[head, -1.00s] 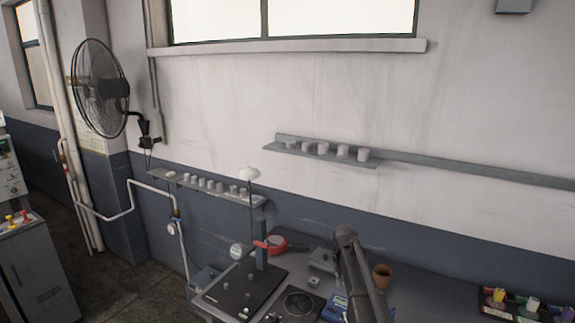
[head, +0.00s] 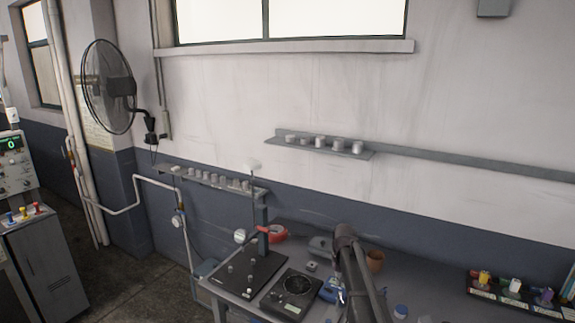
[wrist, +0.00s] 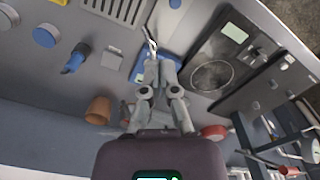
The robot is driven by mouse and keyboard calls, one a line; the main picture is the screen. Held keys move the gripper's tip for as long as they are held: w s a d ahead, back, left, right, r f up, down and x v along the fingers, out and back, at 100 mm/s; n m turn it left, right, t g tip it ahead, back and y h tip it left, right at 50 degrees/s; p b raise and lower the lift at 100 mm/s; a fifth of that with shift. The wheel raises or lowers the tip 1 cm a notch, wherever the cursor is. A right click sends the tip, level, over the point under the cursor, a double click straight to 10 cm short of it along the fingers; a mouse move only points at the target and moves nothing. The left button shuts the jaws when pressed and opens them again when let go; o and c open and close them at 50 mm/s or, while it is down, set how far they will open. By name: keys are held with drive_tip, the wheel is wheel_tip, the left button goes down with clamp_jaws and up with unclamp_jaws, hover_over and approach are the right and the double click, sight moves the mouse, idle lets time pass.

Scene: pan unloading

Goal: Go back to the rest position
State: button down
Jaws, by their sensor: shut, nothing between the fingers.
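My gripper (wrist: 157,72) points down over the workbench (head: 410,275) in the wrist view. Its fingers are together with nothing between them. A blue device (wrist: 176,50) lies beyond the fingertips, partly hidden by them. A thin metallic piece (wrist: 151,43) shows just past the tips; I cannot tell whether it touches them. In the head view my arm reaches over the bench, and its end is mostly hidden behind its own links. No pan is clearly recognisable.
A dark scale with a round plate (head: 291,291), a black stand base (head: 246,275), a red round item (head: 275,233) and a brown pot (head: 375,261) crowd the bench around my arm. Coloured bottles stand in a rack (head: 510,291) at right. The wall shelf (head: 330,145) is above.

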drive_tip(key=s+f+b, duration=0.5)
drive_tip(key=s, duration=0.8)
drive_tip(key=s+a+f+b, duration=0.1)
drive_tip(key=s+f+b, duration=0.4)
drive_tip(key=s, duration=0.8)
